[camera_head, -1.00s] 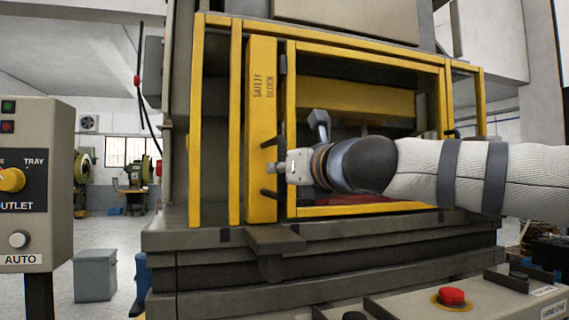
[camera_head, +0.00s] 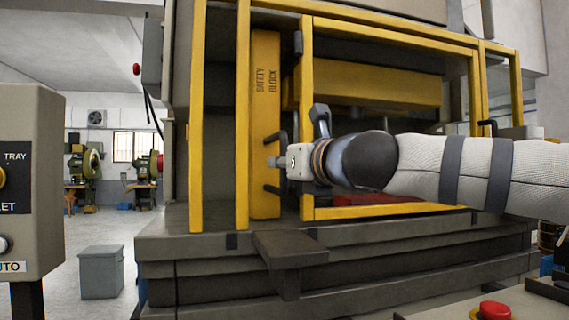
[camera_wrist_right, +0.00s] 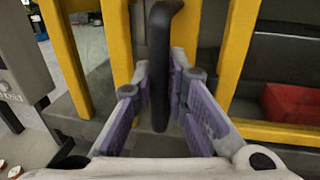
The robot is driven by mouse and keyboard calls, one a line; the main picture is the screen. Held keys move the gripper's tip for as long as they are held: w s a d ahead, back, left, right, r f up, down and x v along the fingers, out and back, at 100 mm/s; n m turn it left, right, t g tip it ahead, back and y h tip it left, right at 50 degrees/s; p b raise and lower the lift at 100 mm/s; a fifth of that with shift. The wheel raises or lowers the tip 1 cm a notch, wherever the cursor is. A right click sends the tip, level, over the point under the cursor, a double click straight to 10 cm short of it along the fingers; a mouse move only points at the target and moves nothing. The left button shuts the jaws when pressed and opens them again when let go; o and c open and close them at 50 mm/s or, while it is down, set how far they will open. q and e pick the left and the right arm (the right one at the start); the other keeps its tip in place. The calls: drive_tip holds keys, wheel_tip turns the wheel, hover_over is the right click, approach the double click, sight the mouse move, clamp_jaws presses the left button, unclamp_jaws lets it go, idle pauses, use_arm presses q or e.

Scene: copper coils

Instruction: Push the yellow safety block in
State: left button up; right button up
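The yellow safety block (camera_head: 264,105), a tall upright bar marked "SAFETY BLOCK", stands in the yellow frame at the left of the machine opening in the head view. It has a black handle (camera_head: 272,187) on its front. My right gripper (camera_head: 277,162) is at that handle, with my arm coming in from the right. In the right wrist view the dark handle (camera_wrist_right: 160,75) stands between the two fingers, which close in on both its sides and appear to touch it. The left gripper is not in view.
A yellow post (camera_head: 306,110) stands just right of the block. A machine ledge (camera_head: 290,247) juts out below. A control box (camera_head: 30,190) is at the left, and a red button (camera_head: 494,311) at the lower right. A red object (camera_wrist_right: 292,105) lies inside the opening.

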drive_tip(key=o, duration=0.3)
drive_tip(key=shift+w, duration=0.2)
drive_tip(key=shift+s, duration=0.1)
drive_tip(key=v, duration=1.2)
